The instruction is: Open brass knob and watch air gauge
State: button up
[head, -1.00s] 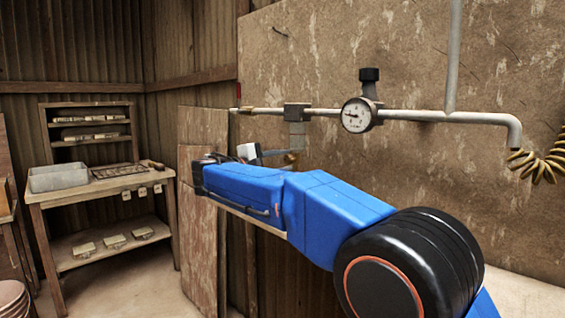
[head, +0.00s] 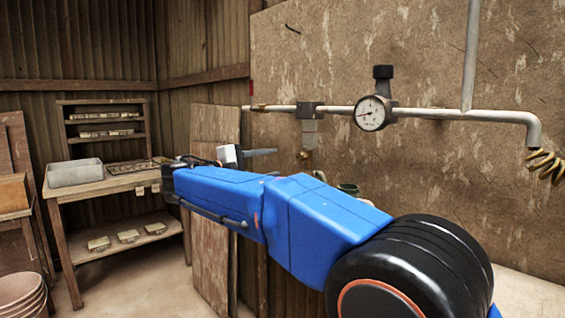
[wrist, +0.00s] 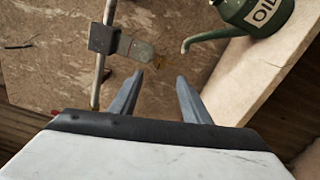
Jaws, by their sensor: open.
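The brass knob (head: 305,156) hangs at the lower end of a grey stem under a dark block on the wall pipe. In the wrist view the knob (wrist: 159,62) is small and blurred, beyond the fingertips. The round white air gauge (head: 371,113) sits on the pipe to the right; its needle points roughly left, and the figures are too small to read. My gripper (head: 272,152) is left of the knob in the head view, apart from it. In the wrist view its two fingers (wrist: 160,78) are spread with nothing between them.
A green oil can (wrist: 258,14) stands on a pale ledge (wrist: 252,70), right of the knob in the wrist view. The wall pipe (head: 430,114) runs across the board. A bench with a grey tray (head: 75,173) is at the left.

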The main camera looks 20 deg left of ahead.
jog(key=v, duration=0.7)
dwell(1.2)
